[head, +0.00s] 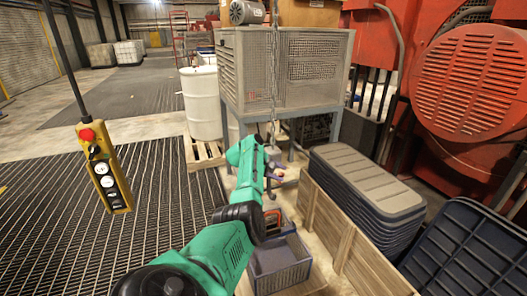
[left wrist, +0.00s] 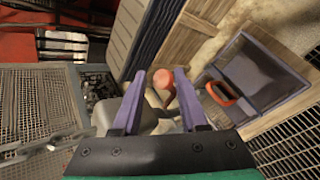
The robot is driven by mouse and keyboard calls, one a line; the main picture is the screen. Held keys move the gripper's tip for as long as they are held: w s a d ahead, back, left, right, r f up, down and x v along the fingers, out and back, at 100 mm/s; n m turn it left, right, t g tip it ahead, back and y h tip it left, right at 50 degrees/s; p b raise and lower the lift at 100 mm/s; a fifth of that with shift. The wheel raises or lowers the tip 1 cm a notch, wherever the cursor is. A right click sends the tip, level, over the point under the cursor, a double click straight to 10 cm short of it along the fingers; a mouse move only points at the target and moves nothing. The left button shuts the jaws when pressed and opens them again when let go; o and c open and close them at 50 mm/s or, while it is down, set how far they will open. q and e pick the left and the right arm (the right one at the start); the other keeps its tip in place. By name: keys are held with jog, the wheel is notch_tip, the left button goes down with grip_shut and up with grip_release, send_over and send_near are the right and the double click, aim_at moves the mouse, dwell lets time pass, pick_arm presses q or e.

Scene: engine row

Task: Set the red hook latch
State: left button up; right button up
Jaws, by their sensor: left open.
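My left gripper (head: 281,173) reaches out beside the mesh cage, with its purple fingers apart. In the left wrist view, a rounded red-orange end (left wrist: 163,78) on a grey part shows between the fingertips, with gaps on both sides. I cannot tell how deep it lies between them. A red-orange loop-shaped handle (left wrist: 221,93) lies farther right, by the blue bin (left wrist: 262,75). I cannot tell for sure which of these red parts is the hook latch. In the head view the blue bin (head: 280,268) stands below my left arm. My right gripper does not show.
A grey mesh cage (head: 285,68) on legs stands ahead, with a white drum (head: 202,103) on a pallet beside it. Stacked grey-lidded crates (head: 368,185) and a wooden crate wall (head: 345,235) close off the right. A yellow pendant control (head: 104,172) hangs left over open floor grating.

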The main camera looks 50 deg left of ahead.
pick_arm(q)
jog(key=v, duration=1)
jog(key=shift+s+b, duration=0.15)
jog(key=shift+b, duration=0.3)
jog(key=shift+f, duration=0.1)
